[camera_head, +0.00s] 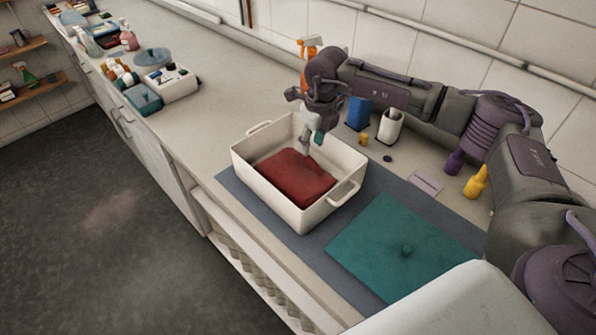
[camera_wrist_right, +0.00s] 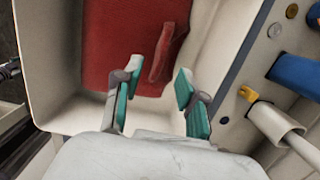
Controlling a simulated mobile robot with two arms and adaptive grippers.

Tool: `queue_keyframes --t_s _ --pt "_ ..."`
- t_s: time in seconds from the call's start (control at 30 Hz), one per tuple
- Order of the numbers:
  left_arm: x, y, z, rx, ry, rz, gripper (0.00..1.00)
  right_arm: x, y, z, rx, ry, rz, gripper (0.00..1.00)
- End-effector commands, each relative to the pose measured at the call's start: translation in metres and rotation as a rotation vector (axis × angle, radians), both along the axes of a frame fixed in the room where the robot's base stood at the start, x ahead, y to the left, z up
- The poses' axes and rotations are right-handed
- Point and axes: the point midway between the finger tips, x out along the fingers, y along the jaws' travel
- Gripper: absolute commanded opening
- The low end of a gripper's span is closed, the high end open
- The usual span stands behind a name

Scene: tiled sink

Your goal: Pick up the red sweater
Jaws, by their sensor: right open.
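The red sweater (camera_head: 296,178) lies folded in the bottom of a white two-handled bin (camera_head: 318,214) on the counter. In the right wrist view the red sweater (camera_wrist_right: 118,42) fills much of the bin's floor, with a raised fold (camera_wrist_right: 162,52) near its right side. My right gripper (camera_head: 311,142) points down over the bin's back part, above the sweater. In the right wrist view its teal-padded fingers (camera_wrist_right: 157,95) are apart with nothing between them. My left gripper is not in view.
A teal lid (camera_head: 385,255) with a knob lies on a grey mat (camera_head: 262,207) right of the bin. Behind stand a blue container (camera_head: 358,112), a white cup (camera_head: 391,127) and a yellow bottle (camera_head: 475,183). A white box (camera_head: 172,84) and bottles sit along the far counter.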

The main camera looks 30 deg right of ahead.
Motion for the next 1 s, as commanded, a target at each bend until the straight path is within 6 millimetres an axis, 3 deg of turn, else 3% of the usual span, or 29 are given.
queue_keyframes --t_s 0.17,0.33,1.0 --pt "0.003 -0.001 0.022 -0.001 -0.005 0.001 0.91 0.005 0.000 -0.021 -0.001 0.006 0.000 0.41" --pt "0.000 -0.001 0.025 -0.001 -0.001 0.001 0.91 0.009 0.001 -0.043 0.000 0.003 -0.001 0.41" --pt "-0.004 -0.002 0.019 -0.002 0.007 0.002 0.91 0.009 0.001 -0.051 0.000 0.001 0.000 0.41"
